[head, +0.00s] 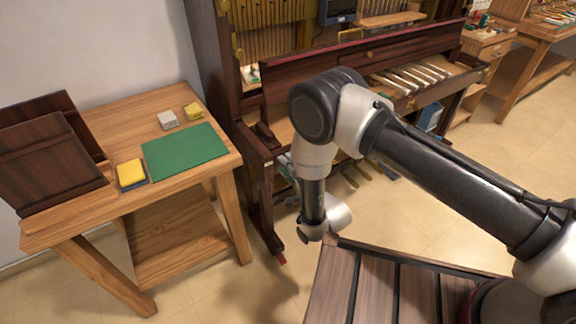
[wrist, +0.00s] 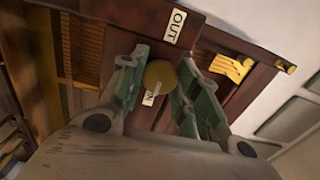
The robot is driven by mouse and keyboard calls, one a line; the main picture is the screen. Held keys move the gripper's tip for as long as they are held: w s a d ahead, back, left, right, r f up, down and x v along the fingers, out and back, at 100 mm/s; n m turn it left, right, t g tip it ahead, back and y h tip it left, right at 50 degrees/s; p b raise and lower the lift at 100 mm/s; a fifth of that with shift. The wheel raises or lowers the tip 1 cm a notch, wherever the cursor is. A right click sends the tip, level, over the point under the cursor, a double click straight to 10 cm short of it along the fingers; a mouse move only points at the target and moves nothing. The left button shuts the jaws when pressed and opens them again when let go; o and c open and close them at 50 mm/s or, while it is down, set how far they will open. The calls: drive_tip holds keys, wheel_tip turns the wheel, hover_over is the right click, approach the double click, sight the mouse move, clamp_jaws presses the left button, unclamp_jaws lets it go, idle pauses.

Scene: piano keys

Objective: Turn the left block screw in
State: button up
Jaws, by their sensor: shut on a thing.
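In the wrist view, a round brass screw head (wrist: 160,75) sits between the two green-padded fingers of my gripper (wrist: 158,90). The fingers are shut on it, one on each side. Dark reddish wood lies behind it, with an "OUT" label (wrist: 175,26) above the screw and a partly hidden "IN" label (wrist: 151,95) just below it. In the head view, my arm reaches down to the left end of the piano (head: 262,190), below its key shelf. The screw cannot be made out there, and my gripper is mostly hidden behind my wrist.
A wooden workbench (head: 98,107) stands at the left with a green mat (head: 185,151), a yellow-topped block (head: 131,173) and dark panels (head: 52,150). The piano front is open, showing several pale keys (head: 412,77). Tiled floor is clear between bench and piano.

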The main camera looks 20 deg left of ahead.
drive_tip(key=shift+f+m, duration=0.1)
drive_tip(key=shift+m, duration=0.2)
drive_tip(key=o, duration=1.1)
drive_tip(key=shift+c, duration=0.2)
drive_tip(key=shift+s+d, duration=0.1)
drive_tip(key=v, duration=0.7)
drive_tip(key=shift+d, duration=0.15)
